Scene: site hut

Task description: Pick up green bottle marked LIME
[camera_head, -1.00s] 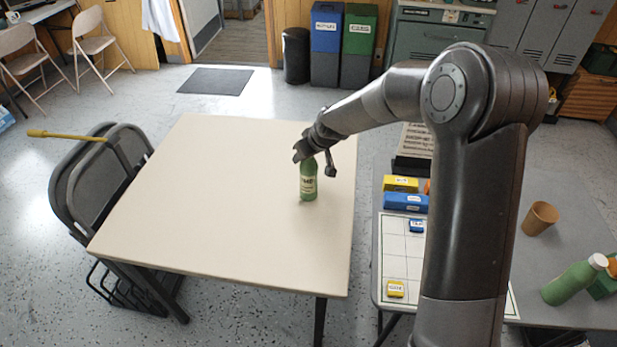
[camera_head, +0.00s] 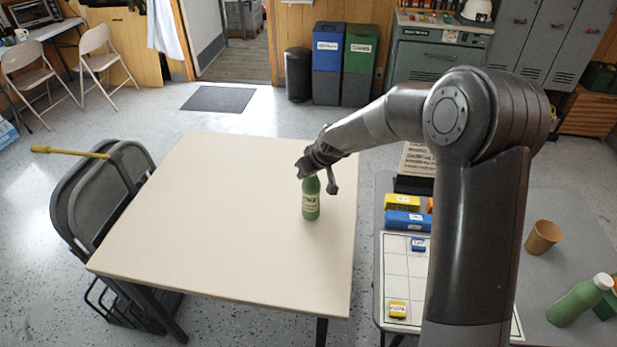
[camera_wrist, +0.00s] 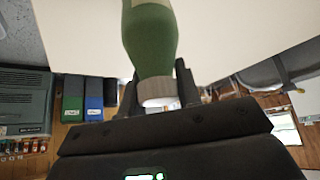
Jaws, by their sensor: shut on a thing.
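The green bottle (camera_head: 311,201) with a pale label stands upright on or just above the cream table (camera_head: 200,240), near its right side; I cannot tell whether its base touches. The label's text is too small to read surely. My gripper (camera_head: 311,172) comes from above and is shut on the bottle's top. In the wrist view the green bottle (camera_wrist: 150,45) shows its shoulder and light cap, with the dark fingers of my gripper (camera_wrist: 158,92) on either side of the cap.
A grey table (camera_head: 560,215) at the right holds a brown cup (camera_head: 543,237), another green bottle (camera_head: 578,301) with a white cap, and blue and yellow blocks. Folded grey chairs (camera_head: 95,195) lean at the cream table's left. Most of the cream table is bare.

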